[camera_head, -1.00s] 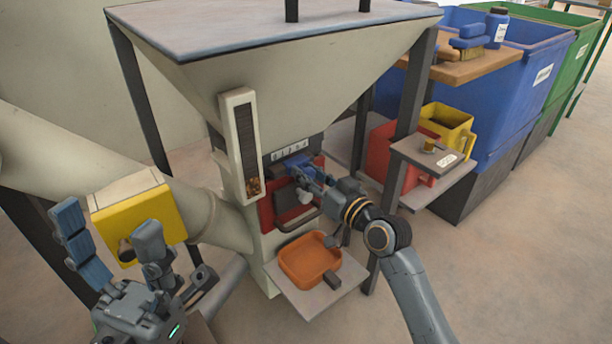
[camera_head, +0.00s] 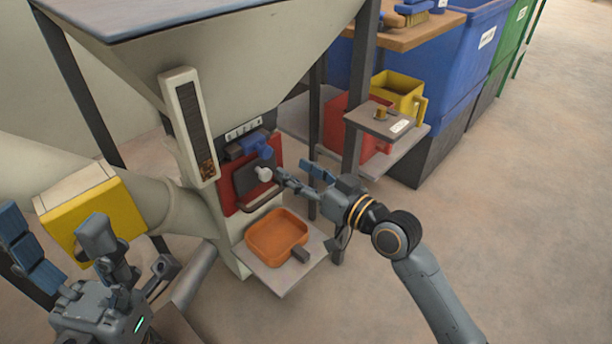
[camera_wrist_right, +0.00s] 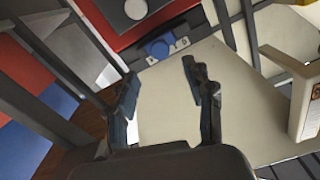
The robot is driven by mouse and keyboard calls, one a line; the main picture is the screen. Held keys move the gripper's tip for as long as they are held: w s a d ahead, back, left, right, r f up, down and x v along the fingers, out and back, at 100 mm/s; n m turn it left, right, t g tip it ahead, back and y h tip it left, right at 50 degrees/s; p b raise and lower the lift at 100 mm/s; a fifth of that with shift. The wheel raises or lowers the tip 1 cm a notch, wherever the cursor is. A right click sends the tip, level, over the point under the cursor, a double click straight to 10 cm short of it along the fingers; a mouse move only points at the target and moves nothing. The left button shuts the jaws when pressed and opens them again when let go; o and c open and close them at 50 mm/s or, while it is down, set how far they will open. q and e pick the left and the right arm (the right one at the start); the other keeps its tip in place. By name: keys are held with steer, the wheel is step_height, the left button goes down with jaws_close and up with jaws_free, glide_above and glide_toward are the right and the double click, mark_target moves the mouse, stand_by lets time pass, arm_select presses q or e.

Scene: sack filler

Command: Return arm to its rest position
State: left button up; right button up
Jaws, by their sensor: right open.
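My right gripper (camera_head: 300,182) is open and empty in the head view, just right of the machine's red front panel (camera_head: 275,158). Its two fingers also show spread apart in the right wrist view (camera_wrist_right: 160,90), with nothing between them. The fingertips are near a light round knob (camera_head: 263,174) on the dark hatch; in the head view they look apart from it. My left gripper (camera_head: 62,244) is open at the lower left, fingers spread in front of the yellow box (camera_head: 100,212). I cannot see that it holds anything.
An orange tray (camera_head: 277,236) sits on a small shelf (camera_head: 318,248) below the right gripper. A side shelf (camera_head: 425,140) with red and yellow containers and a dark frame post (camera_head: 362,90) stand behind the right arm. Floor to the right is clear.

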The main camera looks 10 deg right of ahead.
steer(key=shift+v, duration=1.05)
